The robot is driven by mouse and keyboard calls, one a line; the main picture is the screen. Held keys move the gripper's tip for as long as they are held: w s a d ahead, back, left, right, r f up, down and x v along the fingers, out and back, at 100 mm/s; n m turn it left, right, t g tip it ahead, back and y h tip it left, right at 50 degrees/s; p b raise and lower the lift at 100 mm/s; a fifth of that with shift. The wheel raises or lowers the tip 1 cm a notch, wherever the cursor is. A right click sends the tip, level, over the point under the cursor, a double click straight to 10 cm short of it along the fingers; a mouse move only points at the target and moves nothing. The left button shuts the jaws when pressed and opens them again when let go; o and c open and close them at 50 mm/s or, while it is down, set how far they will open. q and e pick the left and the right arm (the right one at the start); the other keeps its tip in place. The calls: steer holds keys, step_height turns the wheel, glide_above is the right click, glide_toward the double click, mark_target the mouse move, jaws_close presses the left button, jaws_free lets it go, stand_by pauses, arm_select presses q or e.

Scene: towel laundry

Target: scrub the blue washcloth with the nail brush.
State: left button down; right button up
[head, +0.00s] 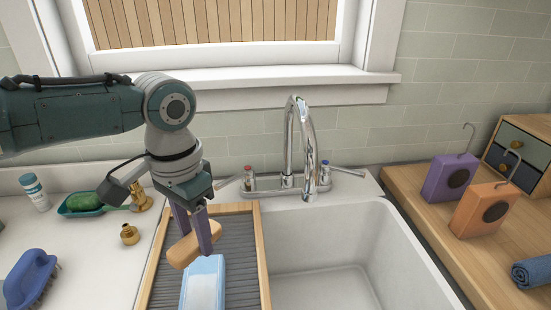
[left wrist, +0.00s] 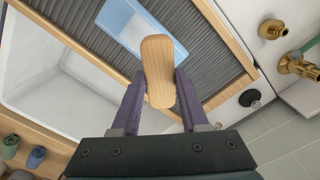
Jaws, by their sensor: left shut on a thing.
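My left gripper (head: 196,242) is shut on the wooden nail brush (head: 184,250), a pale rounded block. The brush also shows between the purple fingers in the left wrist view (left wrist: 158,70). The light blue washcloth (head: 203,287) with a paler middle lies on the ribbed grey washboard (head: 241,262) with a wooden frame. It shows beyond the brush in the left wrist view (left wrist: 125,25). The brush is at the cloth's far end; I cannot tell whether they touch. The bristles are hidden. My right gripper is not in view.
A white sink (head: 330,288) with a chrome faucet (head: 299,150) lies to the right. A blue handled brush (head: 30,278), a green soap dish (head: 92,206) and brass fittings (head: 130,234) stand left. Purple (head: 449,178) and orange (head: 485,208) objects and a rolled blue towel (head: 533,272) sit on the right counter.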

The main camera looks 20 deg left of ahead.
arm_select(q)
steer(key=shift+r+p, duration=1)
steer(key=shift+r, duration=0.15)
